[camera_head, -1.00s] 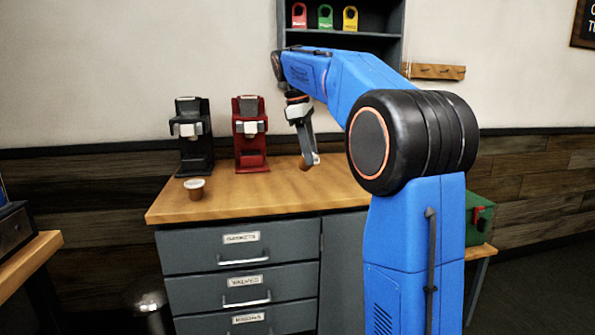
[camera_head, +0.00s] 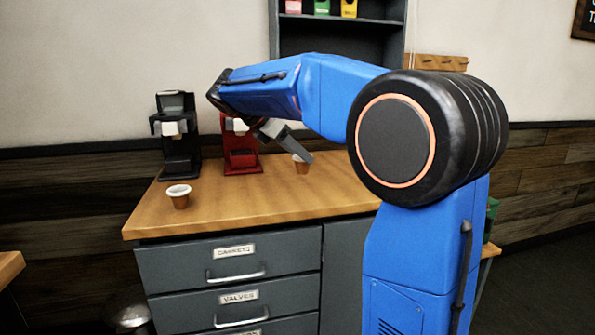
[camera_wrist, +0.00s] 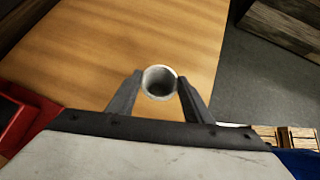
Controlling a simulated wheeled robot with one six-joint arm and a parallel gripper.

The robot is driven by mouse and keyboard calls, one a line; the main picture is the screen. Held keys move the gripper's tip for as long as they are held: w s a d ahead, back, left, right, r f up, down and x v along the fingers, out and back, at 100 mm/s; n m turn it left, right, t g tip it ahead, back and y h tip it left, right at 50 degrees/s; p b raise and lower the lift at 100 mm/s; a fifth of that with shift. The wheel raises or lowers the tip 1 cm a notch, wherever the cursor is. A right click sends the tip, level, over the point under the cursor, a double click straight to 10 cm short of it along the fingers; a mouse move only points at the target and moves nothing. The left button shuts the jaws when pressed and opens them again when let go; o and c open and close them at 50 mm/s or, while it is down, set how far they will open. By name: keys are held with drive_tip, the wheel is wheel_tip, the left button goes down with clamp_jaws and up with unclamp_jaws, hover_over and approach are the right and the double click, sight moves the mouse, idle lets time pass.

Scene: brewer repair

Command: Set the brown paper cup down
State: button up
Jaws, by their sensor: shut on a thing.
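A brown paper cup (camera_head: 302,166) is held between the fingers of my gripper (camera_head: 303,159) over the right part of the wooden counter. In the wrist view I look down into the open white mouth of the cup (camera_wrist: 159,82), with a finger of my gripper (camera_wrist: 158,90) on each side of it. My gripper is shut on it. I cannot tell whether the cup's bottom touches the counter (camera_head: 245,203).
A black brewer (camera_head: 178,140) and a red brewer (camera_head: 241,150) stand at the back of the counter. Labelled drawers (camera_head: 235,265) are below its front edge. The counter's front middle is clear.

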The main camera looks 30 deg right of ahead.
sight(298, 169)
drive_tip(key=shift+f, duration=2.55)
drive_tip(key=o, duration=1.1)
drive_tip(key=shift+f, duration=0.1)
drive_tip(key=v, duration=1.2)
drive_tip(key=s+a+f+m+t+y, duration=0.1)
drive_tip(key=s+f+m+y, duration=0.2)
drive_tip(key=s+f+m, duration=0.3)
drive_tip(key=s+a+f+m+t+y, duration=0.2)
drive_tip(key=s+f+m, duration=0.4)
drive_tip(key=s+f, duration=0.7)
drive_tip(key=s+a+f+m+t+y, duration=0.1)
drive_tip(key=s+f+m+y, duration=0.3)
drive_tip(key=s+f, duration=0.5)
drive_tip(key=shift+s+a+f+m+t, duration=0.15)
drive_tip(key=shift+s+m, duration=0.15)
drive_tip(key=shift+s, duration=0.3)
drive_tip(key=shift+s+a+f+m+t, duration=0.1)
drive_tip(key=shift+s+m+t, duration=0.15)
drive_tip(key=shift+s, duration=0.35)
drive_tip(key=shift+s+a+f+m+t, duration=0.15)
drive_tip(key=shift+s+m, duration=0.2)
drive_tip(key=shift+s, duration=0.25)
